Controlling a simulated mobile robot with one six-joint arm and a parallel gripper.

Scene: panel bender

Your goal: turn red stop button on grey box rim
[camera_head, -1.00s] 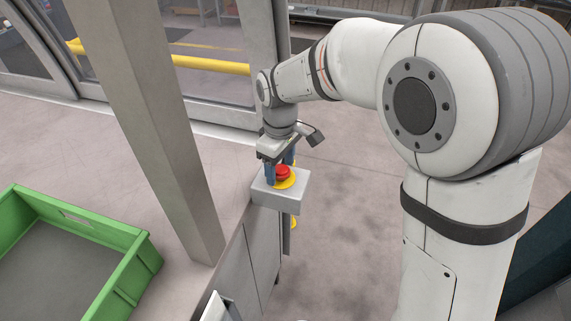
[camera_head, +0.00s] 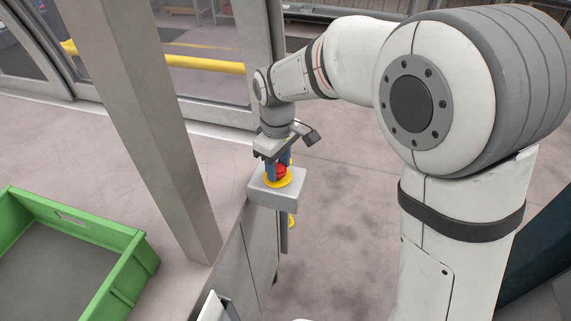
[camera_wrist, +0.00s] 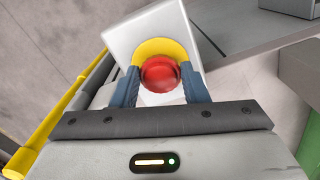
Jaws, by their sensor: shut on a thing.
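The red stop button (camera_head: 281,171) sits on a yellow round base (camera_head: 284,181) on top of the grey box (camera_head: 272,195). In the wrist view the red button (camera_wrist: 160,74) lies between the two blue fingers of my gripper (camera_wrist: 160,84), with the yellow base (camera_wrist: 160,48) and the pale box top (camera_wrist: 138,32) behind it. My gripper (camera_head: 278,172) points down from above and is shut on the button, one finger on each side. In the head view the fingers hide part of the button.
A grey post (camera_head: 145,130) stands left of the box. A green crate (camera_head: 135,262) is at the lower left. A yellow rail (camera_head: 205,64) runs behind the glass doors. Below the box is a grey cabinet side (camera_head: 255,250). The floor to its right is clear.

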